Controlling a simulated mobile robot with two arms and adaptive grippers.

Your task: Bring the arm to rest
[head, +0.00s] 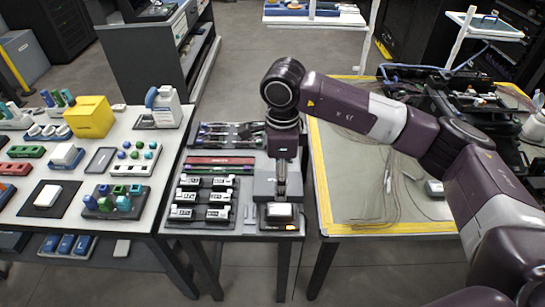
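One arm of mine reaches in from the right, over the yellow-edged table, and bends down at a dark round joint. Its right gripper (281,190) points down over the right side of the narrow middle table (240,232). The fingertips are just above or at a small black device with a pale top (279,211). I cannot tell whether they touch it or how far apart they are. My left arm and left gripper do not show.
Black and white modules (218,196) stand in rows on the middle table. The left table (145,215) carries a yellow block (90,116), coloured caps and trays. Fibre cables lie on the yellow-edged table (345,190) at right. Open floor (245,70) lies behind.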

